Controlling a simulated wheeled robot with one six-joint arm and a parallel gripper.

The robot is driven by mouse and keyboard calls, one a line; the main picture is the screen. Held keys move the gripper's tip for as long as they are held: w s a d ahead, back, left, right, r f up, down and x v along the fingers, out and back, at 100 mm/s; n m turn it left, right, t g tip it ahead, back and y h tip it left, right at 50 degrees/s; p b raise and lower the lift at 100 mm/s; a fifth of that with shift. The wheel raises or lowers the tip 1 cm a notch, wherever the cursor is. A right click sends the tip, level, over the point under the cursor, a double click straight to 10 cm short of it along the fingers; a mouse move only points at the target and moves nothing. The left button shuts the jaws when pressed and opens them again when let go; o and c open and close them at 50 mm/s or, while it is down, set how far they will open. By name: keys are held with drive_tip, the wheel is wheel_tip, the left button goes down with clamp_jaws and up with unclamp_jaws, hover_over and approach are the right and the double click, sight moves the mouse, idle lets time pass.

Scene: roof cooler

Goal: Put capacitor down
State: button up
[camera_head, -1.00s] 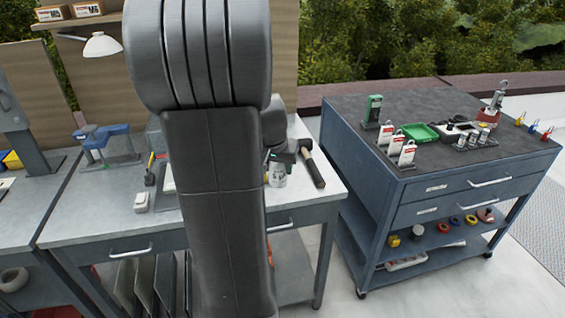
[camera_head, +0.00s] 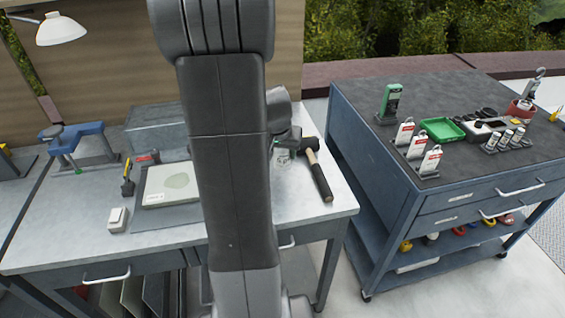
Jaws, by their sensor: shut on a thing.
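My gripper (camera_head: 289,142) shows just right of my dark arm, over the right part of the grey workbench (camera_head: 232,205), left of a hammer. It is shut on a small pale, silvery thing, the capacitor (camera_head: 282,158). The capacitor is partly hidden by the gripper and my arm. I cannot tell whether its underside touches the bench top.
The hammer (camera_head: 318,175) with a wooden handle lies beside the gripper. A white panel (camera_head: 170,186), a small white box (camera_head: 117,219) and a blue vise (camera_head: 78,143) are on the left. The cart (camera_head: 455,90) on the right holds a green tray (camera_head: 442,129) and several small devices.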

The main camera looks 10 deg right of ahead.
sight(282, 162)
drive_tip(key=shift+f, duration=2.1)
drive_tip(key=shift+f, duration=0.1)
drive_tip(key=shift+f+b, duration=0.15)
drive_tip(key=shift+b, duration=0.25)
drive_tip(key=o, duration=1.2)
